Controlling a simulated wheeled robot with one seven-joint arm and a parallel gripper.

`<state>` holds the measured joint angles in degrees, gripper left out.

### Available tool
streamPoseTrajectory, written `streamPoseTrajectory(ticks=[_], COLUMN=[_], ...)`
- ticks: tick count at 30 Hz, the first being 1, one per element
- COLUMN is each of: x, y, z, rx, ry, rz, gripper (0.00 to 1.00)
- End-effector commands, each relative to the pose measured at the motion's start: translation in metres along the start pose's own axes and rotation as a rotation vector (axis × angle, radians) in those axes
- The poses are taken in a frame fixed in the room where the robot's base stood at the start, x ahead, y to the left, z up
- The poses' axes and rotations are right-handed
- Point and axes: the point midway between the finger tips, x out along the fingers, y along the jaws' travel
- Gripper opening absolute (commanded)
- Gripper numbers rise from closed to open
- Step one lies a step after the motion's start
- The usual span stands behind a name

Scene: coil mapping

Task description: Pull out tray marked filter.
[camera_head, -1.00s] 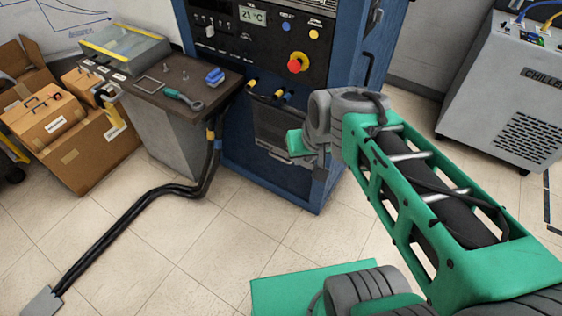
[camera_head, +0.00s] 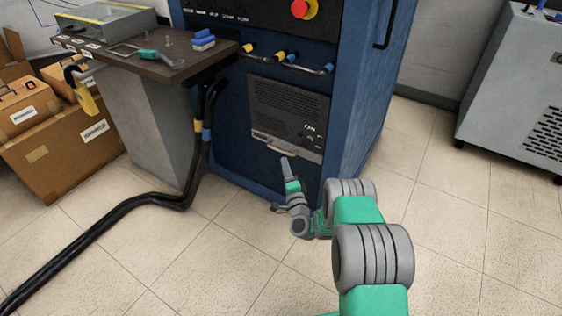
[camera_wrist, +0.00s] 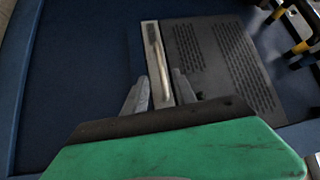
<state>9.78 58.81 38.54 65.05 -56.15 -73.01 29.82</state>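The tray front is a dark perforated panel (camera_head: 290,108) low in the blue cabinet, and it appears closed. A pale strip with a metal handle (camera_head: 281,149) runs along its lower edge. No word "filter" is readable; only small white marks show on the panel. My gripper (camera_head: 283,172) is just in front of and below the handle. In the wrist view, the fingers of my gripper (camera_wrist: 160,90) are apart, on either side of the line of the handle (camera_wrist: 155,50). I cannot see them touching it. The perforated panel (camera_wrist: 220,60) fills the right part there.
The blue cabinet (camera_head: 360,110) has hoses and a red knob (camera_head: 303,8) above the panel. A dark side table (camera_head: 110,55) with tools stands to the left. Black cables (camera_head: 150,203) run along the floor. Cardboard boxes (camera_head: 60,150) are far left, a grey chiller (camera_head: 520,90) right.

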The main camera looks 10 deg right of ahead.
Motion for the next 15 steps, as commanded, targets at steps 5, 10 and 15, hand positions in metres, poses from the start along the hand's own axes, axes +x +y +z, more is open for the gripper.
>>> streamPoseTrajectory(ticks=[5, 10, 15], x=[0.027, 0.054, 0.068], y=[-0.002, 0.0, -0.001], z=[0.002, 0.002, 0.002], rx=[-0.005, -0.006, -0.005], ry=[-0.005, -0.006, -0.004], rz=[-0.001, -0.001, 0.001], gripper=[0.33, 0.33, 0.33])
